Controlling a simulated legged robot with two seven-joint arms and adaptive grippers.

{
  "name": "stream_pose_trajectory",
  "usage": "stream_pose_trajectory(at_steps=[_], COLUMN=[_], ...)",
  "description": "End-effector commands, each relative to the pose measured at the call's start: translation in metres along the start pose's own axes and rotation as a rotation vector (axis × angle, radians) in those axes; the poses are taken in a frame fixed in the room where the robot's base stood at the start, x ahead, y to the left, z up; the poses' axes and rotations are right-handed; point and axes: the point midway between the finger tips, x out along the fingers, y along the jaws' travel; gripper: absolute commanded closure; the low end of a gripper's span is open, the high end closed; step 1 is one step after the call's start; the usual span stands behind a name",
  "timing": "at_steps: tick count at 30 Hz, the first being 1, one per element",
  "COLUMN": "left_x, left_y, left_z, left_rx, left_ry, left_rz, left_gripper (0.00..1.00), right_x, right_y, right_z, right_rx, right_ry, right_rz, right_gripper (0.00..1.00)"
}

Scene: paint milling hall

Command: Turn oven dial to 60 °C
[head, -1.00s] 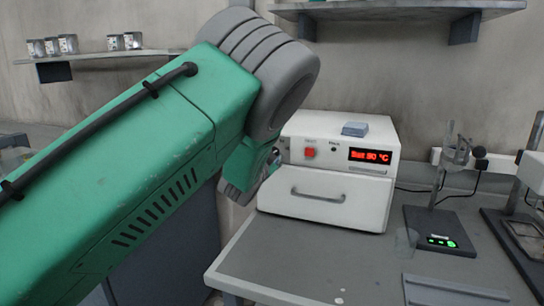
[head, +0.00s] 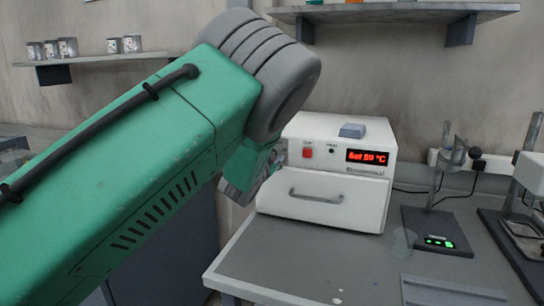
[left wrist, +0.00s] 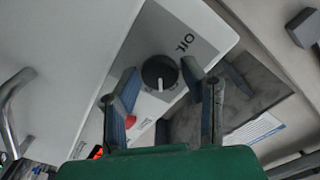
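The white oven (head: 330,215) stands on the grey bench, with a red display (head: 367,157) that appears to read Set 60 °C. In the head view my left gripper (head: 275,160) is at the oven's left side, mostly hidden behind my green arm, and the dial is hidden there. My right gripper is not in view.
A red switch (head: 308,153) and a drawer handle (head: 316,195) are on the oven's front. A small blue-grey block (head: 352,130) lies on top. The bench front is mostly clear.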

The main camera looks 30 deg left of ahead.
Motion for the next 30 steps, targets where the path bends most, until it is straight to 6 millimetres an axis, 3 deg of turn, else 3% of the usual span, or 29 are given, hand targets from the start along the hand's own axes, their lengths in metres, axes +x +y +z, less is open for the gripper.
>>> stream_pose_trajectory(at_steps=[5, 18, 30], left_x=[-0.005, -0.069, -0.075], left_y=[0.0, 0.002, 0.002], left_z=[0.004, 0.0, 0.001], left_rx=[-0.002, -0.001, -0.004], left_ry=[-0.006, 0.0, -0.001], left_rz=[0.001, 0.001, 0.002], left_gripper=[0.63, 0.63, 0.64], right_x=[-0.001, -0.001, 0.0], right_y=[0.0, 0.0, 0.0], right_z=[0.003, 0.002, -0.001], right_rx=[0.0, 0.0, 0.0], right_ry=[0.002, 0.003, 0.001], right_rz=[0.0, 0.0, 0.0], right_gripper=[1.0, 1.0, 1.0])
